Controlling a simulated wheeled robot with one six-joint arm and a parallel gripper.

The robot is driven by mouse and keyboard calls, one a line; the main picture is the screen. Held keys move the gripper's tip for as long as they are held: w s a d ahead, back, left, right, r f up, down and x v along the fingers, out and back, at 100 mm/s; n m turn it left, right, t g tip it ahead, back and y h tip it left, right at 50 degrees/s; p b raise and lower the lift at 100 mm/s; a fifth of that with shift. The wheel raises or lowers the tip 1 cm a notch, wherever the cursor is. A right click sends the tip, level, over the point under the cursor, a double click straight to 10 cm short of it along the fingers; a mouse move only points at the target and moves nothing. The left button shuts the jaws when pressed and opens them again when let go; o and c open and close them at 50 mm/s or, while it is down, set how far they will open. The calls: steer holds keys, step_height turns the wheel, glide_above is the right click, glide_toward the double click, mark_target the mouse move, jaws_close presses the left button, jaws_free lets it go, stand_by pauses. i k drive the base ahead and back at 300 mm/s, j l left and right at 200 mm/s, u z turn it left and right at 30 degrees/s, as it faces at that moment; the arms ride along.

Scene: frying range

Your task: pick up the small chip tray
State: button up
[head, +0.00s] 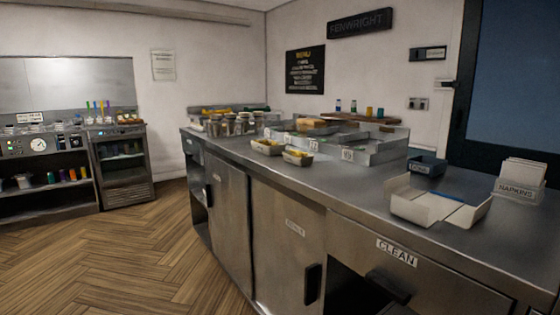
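One chip tray (268,148) is farther back and to the left. The other chip tray (298,158) is nearer, to its right. They look alike in size, and I cannot tell which is the small one. Both look upright on the counter. My gripper is not in view.
The steel counter (352,182) has bare room right of the trays. A divided steel unit (372,152) stands behind them, with several jars (228,125) at left. At right are an open pale box (412,205), a dark bin (428,164) and a napkin holder (519,189). The wooden floor (130,245) is clear.

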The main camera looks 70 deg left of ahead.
mark_target(296, 158)
steer(key=k+j+u, duration=0.15)
steer(key=u, duration=0.3)
steer(key=k+j+u, duration=0.25)
steer(key=u, duration=1.35)
